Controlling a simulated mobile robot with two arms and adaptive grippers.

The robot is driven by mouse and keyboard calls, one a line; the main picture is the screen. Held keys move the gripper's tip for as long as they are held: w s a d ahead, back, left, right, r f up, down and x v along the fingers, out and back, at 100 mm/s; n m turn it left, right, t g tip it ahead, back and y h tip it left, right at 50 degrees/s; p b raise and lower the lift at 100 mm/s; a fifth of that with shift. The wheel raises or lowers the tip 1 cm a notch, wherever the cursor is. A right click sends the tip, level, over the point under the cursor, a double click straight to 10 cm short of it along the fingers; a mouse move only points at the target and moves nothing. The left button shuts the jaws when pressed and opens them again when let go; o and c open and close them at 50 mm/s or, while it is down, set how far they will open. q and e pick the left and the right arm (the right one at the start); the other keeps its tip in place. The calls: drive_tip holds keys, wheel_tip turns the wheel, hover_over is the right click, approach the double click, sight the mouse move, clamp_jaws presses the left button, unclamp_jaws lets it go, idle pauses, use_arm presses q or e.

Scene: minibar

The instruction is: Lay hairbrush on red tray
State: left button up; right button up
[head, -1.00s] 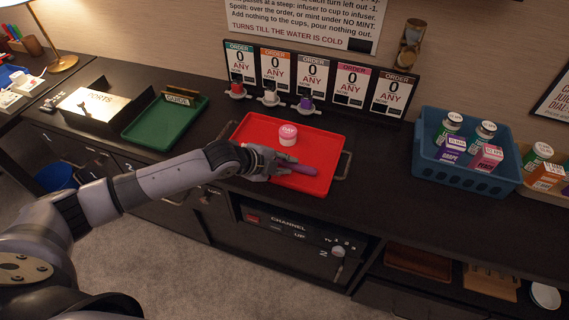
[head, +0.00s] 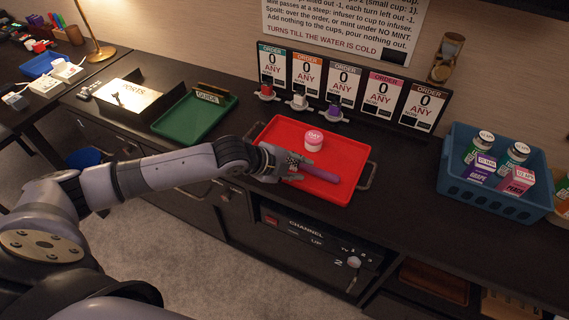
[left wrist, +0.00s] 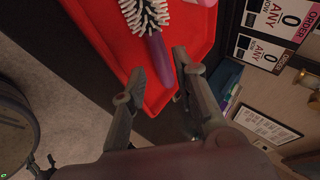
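The hairbrush (head: 320,174) has a purple handle and pale bristles on a dark head. It lies on the red tray (head: 345,150), with its handle toward the tray's front right in the head view. My left gripper (head: 297,168) is at the tray's front left part, right at the brush. In the left wrist view the two fingers (left wrist: 163,80) stand apart, with the end of the purple handle (left wrist: 160,58) between and just beyond their tips. The bristles (left wrist: 146,14) show farther up, over the red tray (left wrist: 100,35). My right gripper is in neither view.
A pink-lidded jar (head: 313,141) stands on the tray behind the brush. A green tray (head: 190,122) is to the left and a blue basket (head: 480,192) of bottles and boxes to the right. Order cards (head: 343,88) and small cups stand behind.

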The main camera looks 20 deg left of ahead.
use_arm(q)
drive_tip(key=v, duration=0.7)
drive_tip(key=shift+s+r, duration=0.2)
drive_tip(key=shift+s, duration=0.05)
drive_tip(key=shift+a, duration=0.1)
drive_tip(key=s+d+f+n+g, duration=0.1)
drive_tip(key=s+d+f+n, duration=0.55)
drive_tip(key=s+d, duration=0.3)
drive_tip(key=s+a+f+n+g+y, duration=0.2)
drive_tip(key=s+a+f+n+y, duration=0.15)
drive_tip(key=s+n, duration=0.3)
drive_tip(key=s+a+f+n+g+y, duration=0.2)
drive_tip(key=s+a+n, duration=0.35)
drive_tip(key=s, duration=0.25)
wheel_tip(320, 180, down, 25)
drive_tip(key=d+g, duration=0.1)
drive_tip(key=s+a+f+g, duration=0.1)
drive_tip(key=s+a+f, duration=0.2)
drive_tip(key=s+f, duration=1.3)
drive_tip(key=shift+s+f, duration=0.35)
drive_tip(key=shift+s, duration=0.45)
